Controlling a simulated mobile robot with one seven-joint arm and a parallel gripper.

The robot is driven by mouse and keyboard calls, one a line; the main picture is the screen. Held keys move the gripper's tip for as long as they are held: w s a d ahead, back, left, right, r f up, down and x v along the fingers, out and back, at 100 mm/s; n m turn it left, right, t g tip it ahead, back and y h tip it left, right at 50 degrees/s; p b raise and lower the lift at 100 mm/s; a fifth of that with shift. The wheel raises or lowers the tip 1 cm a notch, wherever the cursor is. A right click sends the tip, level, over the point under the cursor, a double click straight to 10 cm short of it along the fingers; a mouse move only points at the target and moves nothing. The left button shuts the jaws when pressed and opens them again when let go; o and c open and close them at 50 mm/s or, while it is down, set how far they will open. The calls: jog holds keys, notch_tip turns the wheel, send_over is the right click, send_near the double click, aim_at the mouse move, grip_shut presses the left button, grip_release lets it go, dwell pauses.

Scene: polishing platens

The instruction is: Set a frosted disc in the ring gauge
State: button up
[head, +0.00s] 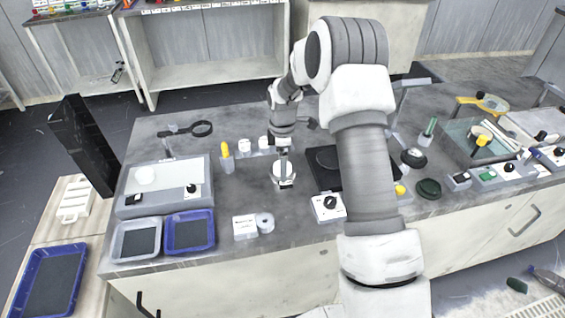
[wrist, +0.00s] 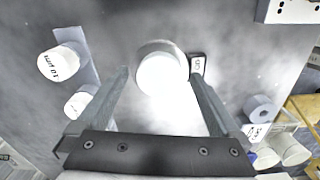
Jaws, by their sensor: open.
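My gripper (head: 283,168) is open and points down over the middle of the bench. In the wrist view its fingers (wrist: 160,98) stand apart, either side of a pale, short round piece (wrist: 163,80) with a bright white top. In the head view this piece (head: 284,184) shows partly below the gripper; I cannot tell whether it is a frosted disc, the ring gauge or both. A small lettered tag (wrist: 197,66) stands beside it. Contact with the fingers is not clear.
White jars (head: 245,145) stand behind the gripper. A ring-shaped piece (head: 264,222) and a white card block (head: 244,227) sit at the front. A black plate (head: 324,166) and a knobbed box (head: 327,207) are close on the right. Two trays (head: 189,231) lie front left.

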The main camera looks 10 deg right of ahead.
notch_tip(320, 180, up, 18)
jog(key=p, duration=0.3)
jog(key=shift+f, duration=0.25)
dwell(0.3)
jog(key=s+r+m+t+p, duration=0.3)
jog(key=s+r+m, duration=0.5)
jog(key=s+r, duration=0.8)
jog(key=s+r+m+t+p, duration=0.2)
jog(key=s+m, duration=0.6)
jog(key=s, duration=0.8)
notch_tip(320, 180, up, 2)
jog(key=shift+s+r+t+p, duration=0.1)
jog(key=shift+s+t+p, duration=0.15)
jog(key=shift+p, duration=0.65)
